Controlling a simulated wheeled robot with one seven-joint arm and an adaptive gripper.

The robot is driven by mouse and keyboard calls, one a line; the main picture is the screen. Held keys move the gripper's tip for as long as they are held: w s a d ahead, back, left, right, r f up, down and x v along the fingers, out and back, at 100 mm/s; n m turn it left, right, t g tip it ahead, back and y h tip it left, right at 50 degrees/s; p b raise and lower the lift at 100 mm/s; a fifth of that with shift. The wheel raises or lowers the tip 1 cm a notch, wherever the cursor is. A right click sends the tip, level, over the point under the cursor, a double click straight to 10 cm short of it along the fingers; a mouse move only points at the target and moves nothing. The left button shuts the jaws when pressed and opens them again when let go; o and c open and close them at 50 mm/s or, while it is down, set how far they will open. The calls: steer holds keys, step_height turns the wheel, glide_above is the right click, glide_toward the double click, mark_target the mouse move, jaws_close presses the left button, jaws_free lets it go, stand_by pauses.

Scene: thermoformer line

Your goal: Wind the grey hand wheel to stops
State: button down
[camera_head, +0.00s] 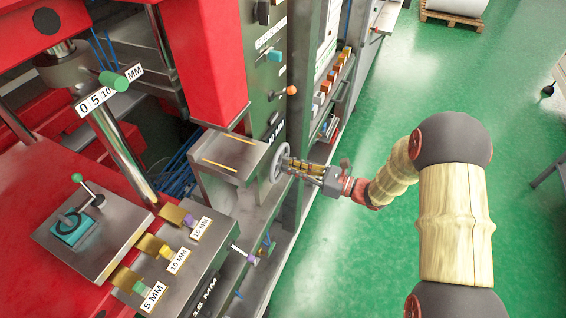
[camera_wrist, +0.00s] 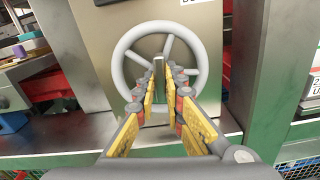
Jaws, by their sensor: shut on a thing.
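The grey hand wheel (camera_wrist: 119,62) is a round spoked rim on the machine's front panel. It faces me in the wrist view and shows nearly edge-on in the head view (camera_head: 276,165). My gripper (camera_wrist: 162,78) reaches straight at it, with yellow-padded fingers on both sides of a short grey post in front of the wheel. The gripper (camera_head: 291,164) is shut on the wheel there. The fingers cover the lower middle of the wheel, so the exact contact is partly hidden.
A metal shelf box (camera_head: 229,165) juts out just left of the wheel. Red machine parts (camera_head: 203,60) stand above it. An orange-tipped lever (camera_head: 291,90) is above the wheel. A purple-tipped lever (camera_head: 249,258) sits below. Open green floor (camera_head: 345,240) lies to the right.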

steer(key=shift+m+p, duration=1.3)
steer(key=shift+p, duration=0.35)
steer(key=shift+r+m+p, duration=0.15)
steer(key=shift+m+p, duration=0.65)
steer(key=shift+p, duration=0.45)
steer(key=shift+m+p, duration=1.1)
steer(key=shift+p, duration=0.15)
steer(key=shift+m+p, duration=0.6)
steer(key=shift+p, duration=0.05)
steer(key=c, duration=1.8)
jaws_free()
steer(key=v, duration=1.2)
